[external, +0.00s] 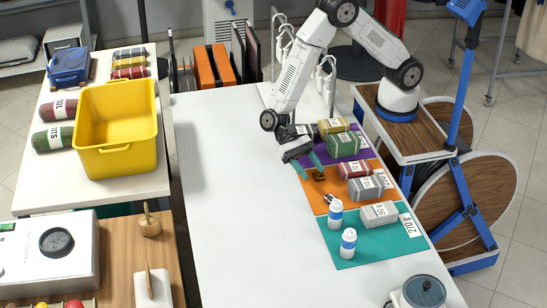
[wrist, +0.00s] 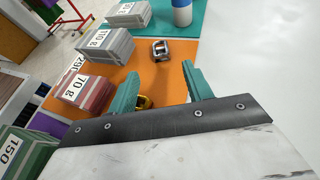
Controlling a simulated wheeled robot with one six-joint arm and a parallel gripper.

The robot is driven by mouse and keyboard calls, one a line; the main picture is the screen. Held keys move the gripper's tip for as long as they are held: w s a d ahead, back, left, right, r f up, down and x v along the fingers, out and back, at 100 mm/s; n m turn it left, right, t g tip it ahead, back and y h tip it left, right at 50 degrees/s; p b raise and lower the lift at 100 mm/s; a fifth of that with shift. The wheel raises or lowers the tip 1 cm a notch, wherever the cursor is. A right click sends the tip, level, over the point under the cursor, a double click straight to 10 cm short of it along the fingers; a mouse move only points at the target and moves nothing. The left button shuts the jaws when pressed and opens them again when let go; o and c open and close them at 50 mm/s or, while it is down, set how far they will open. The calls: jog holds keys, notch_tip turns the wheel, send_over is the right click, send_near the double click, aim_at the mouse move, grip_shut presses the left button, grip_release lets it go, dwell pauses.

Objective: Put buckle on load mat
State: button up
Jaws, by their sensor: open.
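A silver buckle (wrist: 160,50) lies on the orange mat (wrist: 180,60), beyond my fingertips in the wrist view. It also shows in the external view as a small dark metal piece (external: 330,198). A second small piece, brass-yellow (wrist: 145,102), is partly hidden by my left finger in the wrist view; it shows on the orange mat externally (external: 320,175). My gripper (external: 309,165) is open and empty, its teal fingers over the orange mat's left side. Purple (external: 306,152), orange (external: 312,200) and teal (external: 375,244) mats lie in a row; which is the load mat is unclear.
Labelled weight blocks stand along the mats: green (external: 343,145), red (external: 355,170) and grey (external: 380,214). Two white bottles with blue bands (external: 348,243) stand by the teal mat's left side. The white table (external: 245,200) left of the mats is clear.

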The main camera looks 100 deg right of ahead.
jog(key=shift+v, duration=0.8)
jog(key=shift+s+d+r, duration=0.1)
jog(key=shift+d+r, duration=0.05)
jog(key=shift+r, duration=0.25)
jog(key=s+d+r+n+h, duration=0.2)
jog(key=s+d+r+n, duration=0.25)
jog(key=r, duration=0.35)
jog(key=s+d+r+n+h, duration=0.3)
jog(key=s+d+r, duration=0.2)
jog(key=d+r, duration=0.15)
jog(key=s+d+r+n+t+h, duration=0.3)
jog(key=s+d, duration=0.5)
jog(key=s+d+r+n+t+h, duration=0.3)
jog(key=s+d+r+h, duration=0.1)
jog(key=s+d, duration=0.5)
jog(key=shift+d, duration=0.3)
jog(key=shift+r, duration=0.1)
